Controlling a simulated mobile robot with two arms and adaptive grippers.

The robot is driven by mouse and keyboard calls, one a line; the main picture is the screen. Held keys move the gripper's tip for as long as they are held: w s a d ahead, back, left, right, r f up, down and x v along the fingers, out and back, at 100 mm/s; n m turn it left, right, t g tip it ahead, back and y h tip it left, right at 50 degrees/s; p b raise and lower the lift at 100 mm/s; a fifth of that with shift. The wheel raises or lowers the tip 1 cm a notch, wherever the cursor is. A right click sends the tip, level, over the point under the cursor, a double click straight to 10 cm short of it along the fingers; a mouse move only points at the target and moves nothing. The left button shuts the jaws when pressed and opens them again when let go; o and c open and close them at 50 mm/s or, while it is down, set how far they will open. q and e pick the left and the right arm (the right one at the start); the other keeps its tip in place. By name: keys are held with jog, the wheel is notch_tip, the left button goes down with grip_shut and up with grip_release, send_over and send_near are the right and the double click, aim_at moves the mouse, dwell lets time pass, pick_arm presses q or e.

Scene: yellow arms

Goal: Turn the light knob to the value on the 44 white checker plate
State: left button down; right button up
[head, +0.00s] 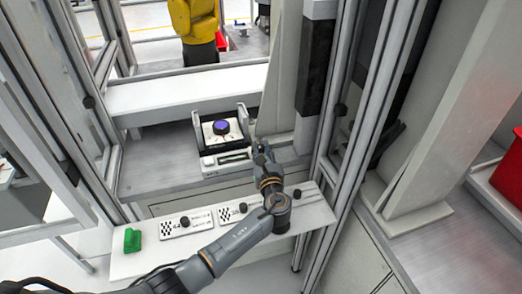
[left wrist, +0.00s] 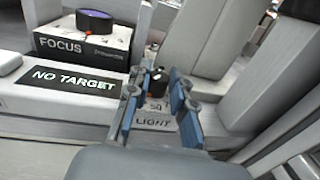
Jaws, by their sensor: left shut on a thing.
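My left gripper (head: 262,150) reaches over the front right of the device on the bench. In the left wrist view its blue-padded fingers (left wrist: 159,88) are shut around the small black light knob (left wrist: 157,84), which has a red mark on it. The word LIGHT shows on the panel below the knob. In the head view the gripper hides this knob. White checker plates (head: 173,229) with black knobs lie on the front shelf; their numbers are too small to read, and my arm covers part of the row. My right gripper is not in view.
The device has a FOCUS block (left wrist: 80,48) with a dark blue-topped dial (head: 221,127), and a display (left wrist: 75,91) reading NO TARGET. A green block (head: 132,240) sits at the shelf's left end. Metal frame posts (head: 345,110) stand close on the right.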

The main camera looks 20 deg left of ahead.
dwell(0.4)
pick_arm(q)
jog(key=c, duration=1.1)
grip_release()
jog(key=shift+c, duration=0.2)
jog(key=v, duration=1.2)
jog(key=shift+d, duration=0.1)
